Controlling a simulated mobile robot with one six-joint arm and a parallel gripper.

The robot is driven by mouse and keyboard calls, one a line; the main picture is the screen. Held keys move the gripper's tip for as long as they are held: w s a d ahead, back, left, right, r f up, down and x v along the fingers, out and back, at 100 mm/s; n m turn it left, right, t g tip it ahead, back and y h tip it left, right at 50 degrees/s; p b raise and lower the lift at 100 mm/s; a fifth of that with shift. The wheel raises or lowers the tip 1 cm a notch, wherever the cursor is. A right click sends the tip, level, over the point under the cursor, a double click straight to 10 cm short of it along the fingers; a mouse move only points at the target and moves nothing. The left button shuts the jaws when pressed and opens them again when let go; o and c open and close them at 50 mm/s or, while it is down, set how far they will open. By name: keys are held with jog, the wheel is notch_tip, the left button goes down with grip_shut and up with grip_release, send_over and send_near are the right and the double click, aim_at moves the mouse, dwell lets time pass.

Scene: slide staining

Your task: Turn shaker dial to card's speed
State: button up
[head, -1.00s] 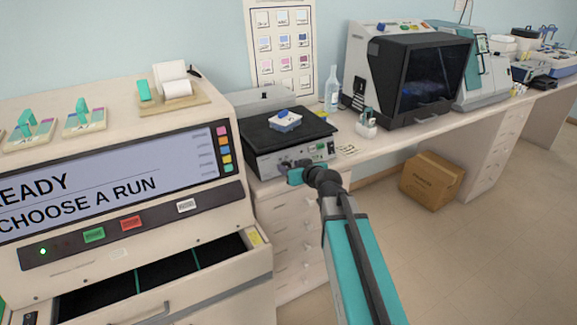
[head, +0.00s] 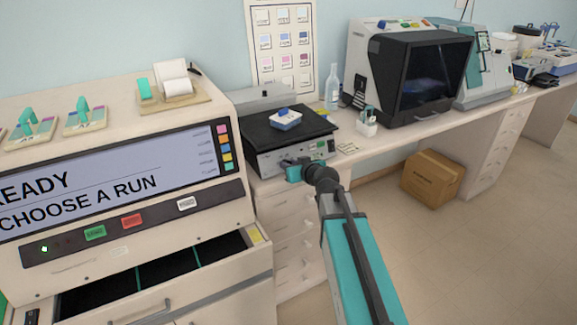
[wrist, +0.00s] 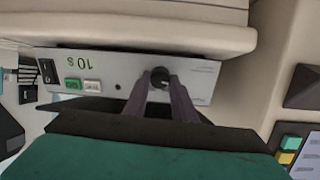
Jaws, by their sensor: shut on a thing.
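The shaker stands on the bench with a black platform (head: 262,130) and a grey front panel (head: 265,163). In the wrist view the panel (wrist: 205,70) appears upside down, with a green "10 s" readout (wrist: 75,63), a green and a pale button, and a black switch. My gripper (wrist: 160,80) is shut on the dark round dial (wrist: 160,73), its two fingers on either side of it. The fingers hide most of the dial, and its pointer cannot be made out. In the head view my gripper (head: 288,163) is at the shaker's front. A small pale card (head: 347,148) lies right of the shaker; its writing is unreadable.
A blue-and-white block (head: 286,120) sits on the platform. A clear bottle (head: 332,90) and a white holder (head: 366,124) stand to the right. The stainer with its screen (head: 120,180) and open drawer is close on the left. A cardboard box (head: 433,178) is on the floor.

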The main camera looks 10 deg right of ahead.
jog(key=shift+m, duration=0.4)
jog(key=m+b, duration=0.1)
jog(key=m, duration=0.7)
jog(key=shift+d+m+g, duration=0.1)
jog(key=shift+m+g, duration=0.2)
dwell(0.5)
jog(key=o, duration=1)
jog(key=shift+o, duration=0.2)
jog(key=shift+s, duration=0.15)
